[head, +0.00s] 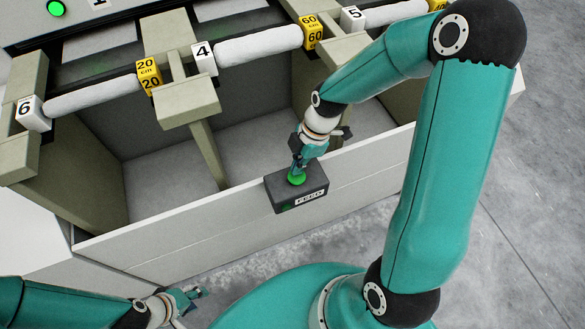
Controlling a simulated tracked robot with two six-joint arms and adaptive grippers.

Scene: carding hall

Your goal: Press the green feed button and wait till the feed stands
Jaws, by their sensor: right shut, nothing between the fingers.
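The green feed button (298,180) sits on top of a dark grey box (283,196) labelled FEED, fixed at the top edge of the machine's pale front panel. My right gripper (297,172) is shut and empty, pointing down with its tips at the button. It looks to be touching the button, but the fingertips partly cover it and I cannot tell how far it is pressed in. My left gripper (190,296) is low at the left, in front of the panel and away from the box. I cannot tell whether its fingers are open.
Pale rolls (95,95) lie along the machine between numbered white blocks (204,56) and yellow cm blocks (150,80). A green lamp (56,8) shines at top left. Open bins lie behind the front panel (190,235). Grey floor (540,170) is clear at the right.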

